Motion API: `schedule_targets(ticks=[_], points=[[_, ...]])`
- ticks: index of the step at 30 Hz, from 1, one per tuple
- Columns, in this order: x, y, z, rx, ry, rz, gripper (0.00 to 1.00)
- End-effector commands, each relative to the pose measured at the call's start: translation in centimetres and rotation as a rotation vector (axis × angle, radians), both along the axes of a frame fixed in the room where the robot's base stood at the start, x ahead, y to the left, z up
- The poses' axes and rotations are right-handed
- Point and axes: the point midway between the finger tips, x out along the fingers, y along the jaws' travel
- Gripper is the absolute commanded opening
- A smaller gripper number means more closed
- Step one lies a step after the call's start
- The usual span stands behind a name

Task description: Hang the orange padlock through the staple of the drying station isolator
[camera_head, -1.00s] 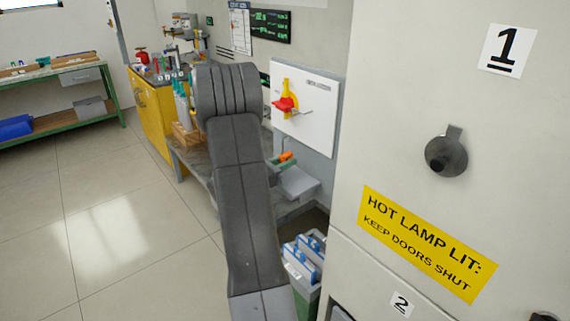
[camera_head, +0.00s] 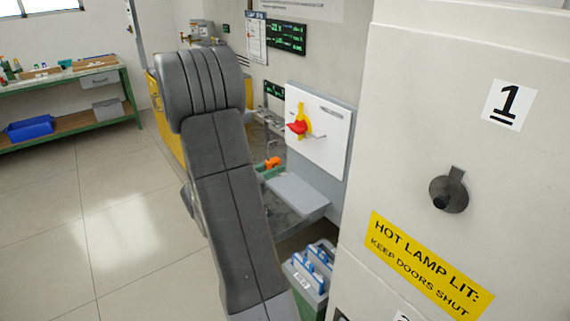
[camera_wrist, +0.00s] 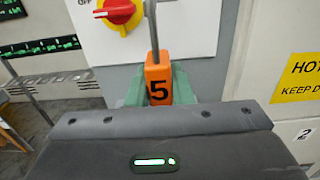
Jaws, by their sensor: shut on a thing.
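The orange padlock (camera_head: 272,162), marked 5, is upright in my gripper (camera_wrist: 157,90), shut on its body between green fingertips; its grey shackle (camera_wrist: 152,28) points up. In the head view my gripper (camera_head: 268,172) is below and left of the isolator panel (camera_head: 335,148), apart from it. The isolator (camera_head: 304,120) has a red handle on a yellow plate and shows in the wrist view too (camera_wrist: 120,12). A thin metal piece, perhaps the staple (camera_head: 318,136), projects beside the handle; it is too small to be sure. In the wrist view the shackle overlaps the panel, hiding part of it.
A grey shelf (camera_head: 297,194) juts out below the panel. A bin of blue-and-white items (camera_head: 312,268) stands below it. A large pale cabinet (camera_head: 400,130) with a hot lamp sign fills the right. Open floor (camera_head: 125,230) lies to the left.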

Motion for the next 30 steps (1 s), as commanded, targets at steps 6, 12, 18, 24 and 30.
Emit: schedule_targets(ticks=[6, 12, 18, 24, 30], points=[[-1.3, 0.7, 1.3, -0.002, 0.001, 0.000, 0.00], [-1.3, 0.7, 1.2, -0.002, 0.001, -0.001, 0.00], [-1.1, 0.5, 1.2, -0.002, 0.001, -0.002, 0.00], [-0.3, -0.5, 1.2, -0.001, 0.000, -0.003, 0.00], [0.6, -1.9, 1.2, -0.001, 0.000, -0.004, 0.00]])
